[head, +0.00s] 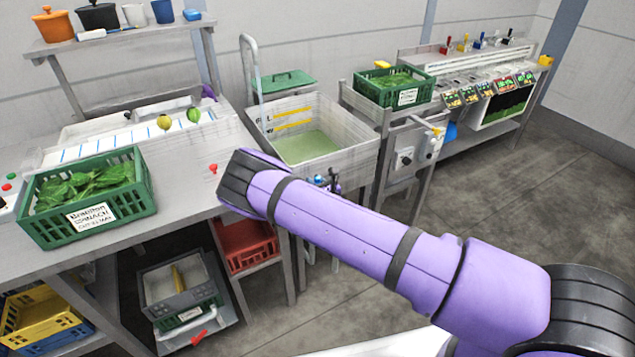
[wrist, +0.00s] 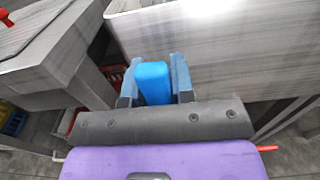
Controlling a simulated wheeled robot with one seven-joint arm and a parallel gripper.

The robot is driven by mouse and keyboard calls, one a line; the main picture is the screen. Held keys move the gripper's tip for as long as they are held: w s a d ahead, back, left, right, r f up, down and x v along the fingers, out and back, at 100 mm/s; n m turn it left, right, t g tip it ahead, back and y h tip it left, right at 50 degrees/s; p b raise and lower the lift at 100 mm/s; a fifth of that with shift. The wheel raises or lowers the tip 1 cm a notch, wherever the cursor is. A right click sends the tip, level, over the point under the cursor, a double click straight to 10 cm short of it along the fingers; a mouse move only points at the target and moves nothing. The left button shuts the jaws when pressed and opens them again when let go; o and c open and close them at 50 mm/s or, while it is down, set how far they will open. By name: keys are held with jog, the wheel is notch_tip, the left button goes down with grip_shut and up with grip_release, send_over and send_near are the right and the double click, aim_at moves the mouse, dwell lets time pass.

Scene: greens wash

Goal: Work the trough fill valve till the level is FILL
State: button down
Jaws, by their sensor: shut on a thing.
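The trough (head: 350,160) is a pale open basin in the middle of the head view. Shallow greenish water (head: 308,146) covers its floor, with yellow level marks (head: 293,118) on the back wall above it. The mark lettering is only partly legible. The blue valve handle (wrist: 153,82) stands between my gripper's fingers (wrist: 154,85) in the wrist view, just in front of the trough wall. My gripper is shut on the handle. In the head view my gripper (head: 328,184) shows small at the trough's front, partly hidden by my purple arm. The valve body is hidden.
A green crate of leaves (head: 115,205) stands on the left bench. Another green crate (head: 409,94) stands right of the trough. A red crate (head: 247,247) sits under the bench near my arm. Open floor (head: 500,190) lies to the right.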

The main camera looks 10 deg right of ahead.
jog(key=shift+s+a+f, duration=0.1)
jog(key=shift+f, duration=0.05)
dwell(0.4)
jog(key=c, duration=1)
grip_release()
jog(key=shift+o, duration=0.2)
jog(key=v, duration=1)
jog(key=shift+s, duration=0.4)
